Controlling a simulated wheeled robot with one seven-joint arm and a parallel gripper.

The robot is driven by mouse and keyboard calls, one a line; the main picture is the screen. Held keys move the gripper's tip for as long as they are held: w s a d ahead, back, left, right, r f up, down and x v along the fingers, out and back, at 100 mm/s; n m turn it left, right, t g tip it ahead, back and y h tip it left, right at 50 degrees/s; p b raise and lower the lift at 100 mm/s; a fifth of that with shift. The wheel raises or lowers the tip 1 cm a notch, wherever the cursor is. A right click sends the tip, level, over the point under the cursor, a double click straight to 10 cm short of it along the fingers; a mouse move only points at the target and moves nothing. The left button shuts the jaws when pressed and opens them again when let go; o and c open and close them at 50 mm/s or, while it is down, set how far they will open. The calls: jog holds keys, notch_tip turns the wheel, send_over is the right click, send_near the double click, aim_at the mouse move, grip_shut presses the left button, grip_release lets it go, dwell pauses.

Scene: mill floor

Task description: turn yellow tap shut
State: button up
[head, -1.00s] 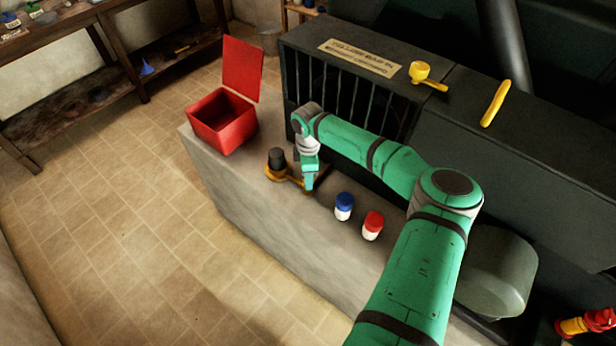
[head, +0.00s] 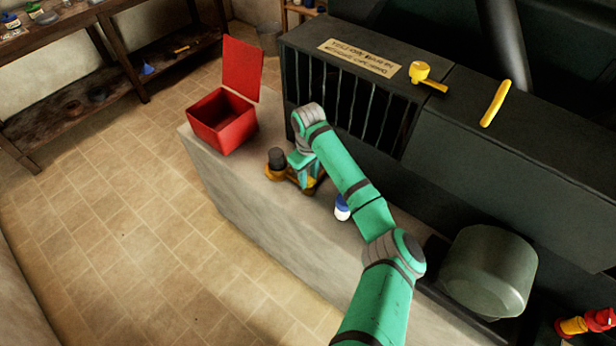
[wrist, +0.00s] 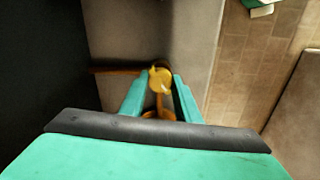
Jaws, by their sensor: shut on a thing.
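The yellow tap (wrist: 160,78) shows in the wrist view as a rounded yellow piece between my fingertips, with orange parts below it and an orange bar to its left. In the head view its orange-yellow fitting (head: 275,173) is on the grey ledge, beside a dark upright cylinder (head: 276,156). My gripper (wrist: 160,92) is shut on the yellow tap, with one finger on each side. In the head view my gripper (head: 303,172) and wrist cover part of the fitting. How far the tap is turned cannot be told.
An open red box (head: 222,122) stands on the ledge to the left. A blue-lidded jar (head: 342,207) is partly behind my arm. A dark barred machine (head: 350,95) rises behind, bearing a yellow scoop-like thing (head: 420,72) and a yellow bar (head: 495,103). The tiled floor is open at left.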

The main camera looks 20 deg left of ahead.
aim_at(309, 180)
jog(key=m, duration=0.4)
jog(key=shift+d+m, duration=0.1)
jog(key=shift+m, duration=1.6)
jog(key=shift+w, duration=0.1)
jog(key=o, duration=1)
jog(key=shift+r, duration=0.1)
jog(key=shift+r, duration=5.35)
